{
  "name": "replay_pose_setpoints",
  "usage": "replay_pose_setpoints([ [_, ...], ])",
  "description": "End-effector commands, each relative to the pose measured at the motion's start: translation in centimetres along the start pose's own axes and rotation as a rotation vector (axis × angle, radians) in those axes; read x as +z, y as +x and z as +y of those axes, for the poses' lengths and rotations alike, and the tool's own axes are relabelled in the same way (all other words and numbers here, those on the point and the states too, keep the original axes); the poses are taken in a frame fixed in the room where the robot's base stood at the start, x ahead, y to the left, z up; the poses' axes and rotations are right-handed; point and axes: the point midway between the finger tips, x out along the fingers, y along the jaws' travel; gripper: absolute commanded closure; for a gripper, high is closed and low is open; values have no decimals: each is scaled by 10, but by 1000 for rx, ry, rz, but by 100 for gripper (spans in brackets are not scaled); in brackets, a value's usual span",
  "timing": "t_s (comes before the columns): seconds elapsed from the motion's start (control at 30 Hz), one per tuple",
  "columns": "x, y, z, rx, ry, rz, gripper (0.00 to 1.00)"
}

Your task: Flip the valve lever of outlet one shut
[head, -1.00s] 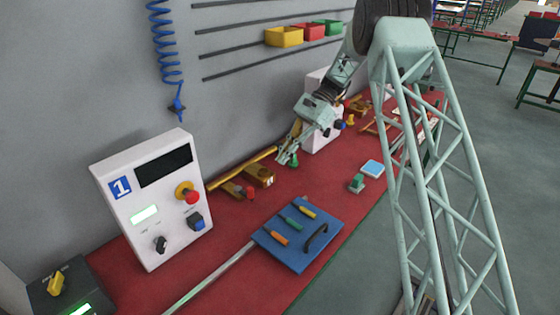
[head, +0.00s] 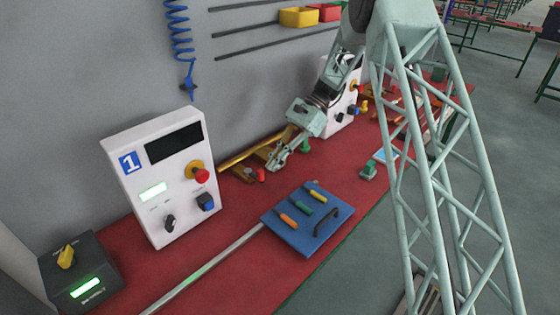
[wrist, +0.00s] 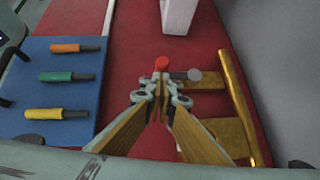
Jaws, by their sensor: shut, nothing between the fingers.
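The outlet valve beside panel 1 has a red-tipped lever (head: 261,174) at the front of a brass fitting on a yellow pipe (head: 237,160). In the wrist view the red tip (wrist: 161,63) shows just beyond my fingertips, with a grey round end and a brass block (wrist: 208,79) to its right. My gripper (head: 271,168) is shut and empty, pointing down just right of the red tip. In the wrist view its fingers (wrist: 162,90) meet below the tip. I cannot tell whether they touch it. My gripper partly hides the brass fitting in the head view.
White panel 1 (head: 150,213) stands left of the valve. A blue tray (head: 284,235) with orange, green and yellow-handled tools lies in front. A second white panel (head: 335,123) and a green piece (head: 305,146) are behind my gripper. Red bench surface is clear between valve and tray.

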Motion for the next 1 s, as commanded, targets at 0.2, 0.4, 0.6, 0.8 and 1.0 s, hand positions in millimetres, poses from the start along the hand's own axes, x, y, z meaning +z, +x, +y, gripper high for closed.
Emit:
replay_pose_setpoints([
  [0.2, 6, 7, 0, -1, 1, 0, 100],
  [0.4, 7, 8, 0, -1, 1, 0, 100],
  [0.6, 7, 8, 0, -1, 1, 0, 100],
  [0.8, 5, 5, 2, -9, 9, 0, 100],
  [1.0, -1, -2, 8, -38, 36, 0, 100],
])
